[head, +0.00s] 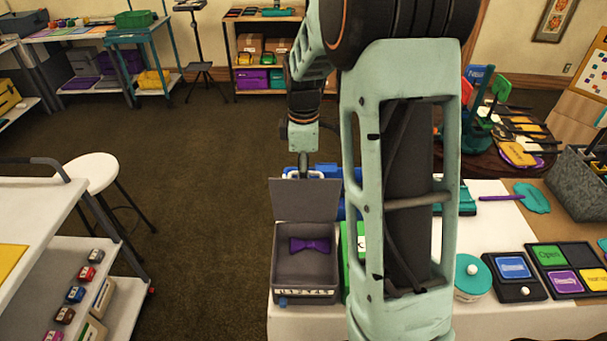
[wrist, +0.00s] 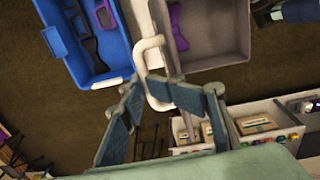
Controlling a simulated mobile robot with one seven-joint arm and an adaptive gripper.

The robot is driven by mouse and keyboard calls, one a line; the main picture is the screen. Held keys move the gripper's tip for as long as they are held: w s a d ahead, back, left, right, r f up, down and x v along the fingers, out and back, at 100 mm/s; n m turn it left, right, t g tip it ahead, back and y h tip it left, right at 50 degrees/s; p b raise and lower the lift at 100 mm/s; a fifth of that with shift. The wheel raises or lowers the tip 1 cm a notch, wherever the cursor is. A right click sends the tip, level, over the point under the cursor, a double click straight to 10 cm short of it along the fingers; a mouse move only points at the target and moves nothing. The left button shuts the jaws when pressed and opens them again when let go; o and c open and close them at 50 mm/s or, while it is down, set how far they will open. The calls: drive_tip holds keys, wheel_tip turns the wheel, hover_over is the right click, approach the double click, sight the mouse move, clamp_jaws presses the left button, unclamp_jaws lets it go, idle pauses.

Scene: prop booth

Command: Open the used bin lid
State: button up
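A grey bin (head: 306,275) stands at the left end of the white table, with a purple bow tie (head: 309,245) inside. Its front label is too small to read; I cannot confirm that it is the used bin. Its grey lid (head: 305,200) stands raised at the back. The lid's white handle (wrist: 151,42) shows in the wrist view, beside the bin and bow tie (wrist: 177,27). My gripper (wrist: 156,92) is open, with the handle loop between its fingers, close to the right one. In the head view, the lid and arm hide the fingertips.
A blue bin (wrist: 75,45) with a dark item inside stands beside the grey bin. A green object (head: 352,255) is close to its right, partly behind my arm. A round teal-lidded tub (head: 472,275) and dark trays (head: 514,275) lie further right. A white stool (head: 92,173) stands left.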

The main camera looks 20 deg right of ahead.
drive_tip(key=w+d+r+p, duration=0.2)
drive_tip(key=w, duration=0.3)
drive_tip(key=w+d+r+p, duration=0.2)
drive_tip(key=w, duration=0.4)
drive_tip(key=shift+r, duration=0.25)
idle(0.8)
idle(0.4)
wheel_tip(320, 180, up, 12)
drive_tip(key=shift+s, duration=0.35)
drive_tip(key=shift+a+f, duration=0.1)
